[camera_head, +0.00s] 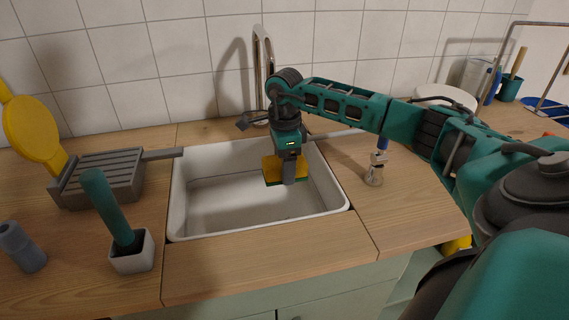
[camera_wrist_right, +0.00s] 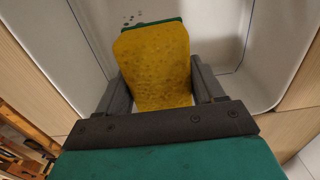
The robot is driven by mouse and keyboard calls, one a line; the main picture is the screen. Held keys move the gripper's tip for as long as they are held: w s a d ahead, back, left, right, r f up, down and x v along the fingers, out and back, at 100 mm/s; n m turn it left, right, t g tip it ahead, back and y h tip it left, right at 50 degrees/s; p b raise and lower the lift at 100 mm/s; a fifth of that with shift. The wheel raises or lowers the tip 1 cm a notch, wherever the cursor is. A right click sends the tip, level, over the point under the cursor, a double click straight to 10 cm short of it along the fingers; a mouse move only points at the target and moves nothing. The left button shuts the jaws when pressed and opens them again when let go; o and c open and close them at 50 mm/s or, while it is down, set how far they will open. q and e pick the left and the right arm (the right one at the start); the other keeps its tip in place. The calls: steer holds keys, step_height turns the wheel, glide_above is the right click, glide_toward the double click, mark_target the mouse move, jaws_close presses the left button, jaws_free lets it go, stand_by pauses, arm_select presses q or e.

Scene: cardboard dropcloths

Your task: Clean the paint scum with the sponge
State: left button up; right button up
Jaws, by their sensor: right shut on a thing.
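A yellow sponge with a green underside (camera_head: 271,170) is held by my right gripper (camera_head: 288,180) over the white sink (camera_head: 260,222). In the right wrist view the sponge (camera_wrist_right: 155,62) sits between the two dark fingers of the right gripper (camera_wrist_right: 160,90), which are shut on it. Small dark paint spots (camera_wrist_right: 133,18) show on the sink surface just beyond the sponge's green edge. I cannot tell whether the sponge touches the sink. The left gripper is not in view.
A metal faucet (camera_head: 262,50) stands behind the sink. A brush (camera_head: 375,175) stands to the right. The front counter (camera_head: 265,265) is clear.

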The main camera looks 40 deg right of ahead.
steer(key=b, duration=0.5)
glide_toward(284, 215)
steer(key=shift+d, duration=0.1)
steer(key=shift+f+b, duration=0.6)
steer(key=shift+b, duration=0.1)
steer(key=shift+f, duration=0.25)
steer(key=shift+f+b, duration=0.25)
steer(key=shift+b, duration=0.2)
step_height(284, 215, down, 3)
steer(key=shift+b, duration=1.25)
steer(key=shift+f, duration=0.15)
arm_select(q)
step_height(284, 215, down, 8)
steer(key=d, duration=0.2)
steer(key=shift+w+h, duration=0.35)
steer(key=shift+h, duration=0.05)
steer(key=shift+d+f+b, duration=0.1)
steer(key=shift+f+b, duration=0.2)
steer(key=shift+b, duration=0.1)
arm_select(e)
steer(key=shift+f, duration=0.5)
